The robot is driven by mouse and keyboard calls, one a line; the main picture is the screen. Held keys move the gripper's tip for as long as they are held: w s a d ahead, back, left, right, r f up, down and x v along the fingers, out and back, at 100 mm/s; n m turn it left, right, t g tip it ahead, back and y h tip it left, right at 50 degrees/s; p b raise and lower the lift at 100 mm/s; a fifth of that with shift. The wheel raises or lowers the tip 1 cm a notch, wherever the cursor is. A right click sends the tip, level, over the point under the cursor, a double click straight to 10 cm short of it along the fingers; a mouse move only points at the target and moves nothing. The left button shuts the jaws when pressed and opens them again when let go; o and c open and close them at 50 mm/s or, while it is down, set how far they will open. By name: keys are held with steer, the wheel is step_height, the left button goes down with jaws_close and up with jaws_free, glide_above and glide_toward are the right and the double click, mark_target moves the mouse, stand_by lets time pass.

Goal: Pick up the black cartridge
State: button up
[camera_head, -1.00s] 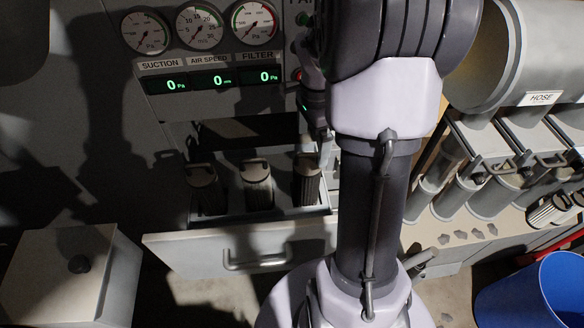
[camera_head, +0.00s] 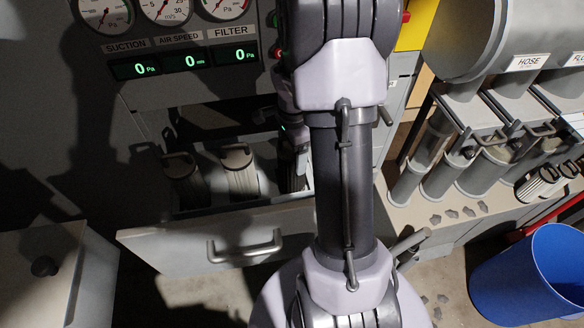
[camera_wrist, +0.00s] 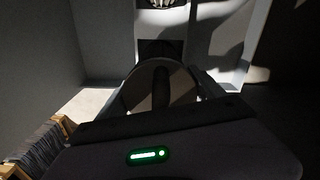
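The black cartridge (camera_head: 291,181) stands upright at the right end of the open drawer (camera_head: 205,250). It is a dark ribbed cylinder, partly hidden behind my gripper and arm. My gripper (camera_head: 302,160) points down at its top, overlapping it in the head view; contact cannot be made out. In the wrist view a round cartridge top (camera_wrist: 133,92) with a dark upright handle (camera_wrist: 161,88) is just beyond the gripper body. The fingers are too dark to tell whether they are open or shut.
Two paler-topped cartridges stand left in the drawer, a middle one (camera_head: 240,172) and a left one (camera_head: 183,180). A gauge panel (camera_head: 185,68) rises behind. A grey box (camera_head: 65,275) is at left, a blue bin (camera_head: 525,280) at right. Canisters (camera_head: 435,140) line the right bench.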

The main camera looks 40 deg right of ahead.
steer(key=c, duration=1.4)
steer(key=shift+r, duration=0.1)
steer(key=shift+c, duration=0.8)
